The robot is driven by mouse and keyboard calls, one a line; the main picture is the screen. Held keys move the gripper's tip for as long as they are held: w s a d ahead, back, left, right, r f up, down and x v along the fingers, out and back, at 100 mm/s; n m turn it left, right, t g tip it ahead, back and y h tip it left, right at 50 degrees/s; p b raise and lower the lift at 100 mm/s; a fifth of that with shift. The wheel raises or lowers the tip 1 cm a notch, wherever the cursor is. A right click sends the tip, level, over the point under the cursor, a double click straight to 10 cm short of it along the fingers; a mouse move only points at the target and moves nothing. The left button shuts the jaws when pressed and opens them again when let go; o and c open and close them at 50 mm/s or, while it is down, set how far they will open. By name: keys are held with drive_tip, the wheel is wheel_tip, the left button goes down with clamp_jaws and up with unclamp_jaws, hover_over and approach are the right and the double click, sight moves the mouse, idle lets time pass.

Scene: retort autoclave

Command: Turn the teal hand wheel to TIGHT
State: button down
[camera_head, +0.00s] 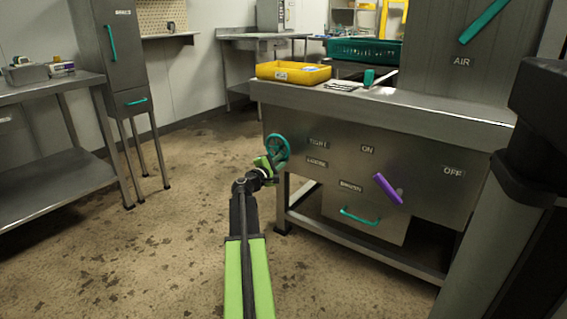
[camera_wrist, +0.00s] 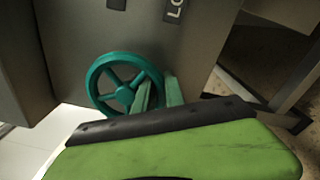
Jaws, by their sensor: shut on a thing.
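The teal hand wheel (camera_head: 278,148) is on the left end of the steel cabinet's front, beside the labels TIGHT (camera_head: 318,143) and LOOSE (camera_head: 317,162). My gripper (camera_head: 265,162) is at the wheel's lower left in the head view. In the wrist view the wheel (camera_wrist: 124,84) shows its rim and spokes, with my gripper's fingers (camera_wrist: 158,96) at its lower right side. The gripper is shut on the wheel; the exact contact is partly hidden by my gripper's body. I cannot read the wheel's turn position.
Right of the wheel are a purple lever (camera_head: 388,189) between ON and OFF labels and a drawer with a teal handle (camera_head: 360,217). A yellow tray (camera_head: 293,73) and a teal crate (camera_head: 364,50) stand above. The floor (camera_head: 170,240) to the left is clear.

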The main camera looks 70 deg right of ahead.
drive_tip(key=m, duration=0.1)
drive_tip(key=w+m, duration=0.1)
drive_tip(key=m, duration=0.1)
drive_tip(key=shift+w+d+f+m+b, duration=0.25)
drive_tip(key=shift+w+d+m+b, duration=0.05)
drive_tip(key=shift+w+m+b, duration=0.1)
drive_tip(key=w+m, duration=0.1)
drive_tip(key=m, duration=0.1)
drive_tip(key=shift+w+d+m, duration=0.1)
drive_tip(key=shift+m, duration=0.3)
drive_tip(key=m, duration=0.2)
drive_tip(key=w+m, duration=0.1)
drive_tip(key=m, duration=0.1)
drive_tip(key=w+m, duration=0.1)
drive_tip(key=m, duration=0.1)
drive_tip(key=shift+d+r+g, duration=0.2)
drive_tip(key=shift+r+g, duration=0.1)
drive_tip(key=shift+r, duration=0.1)
drive_tip(key=shift+w, duration=0.1)
drive_tip(key=c, duration=1.7)
unclamp_jaws()
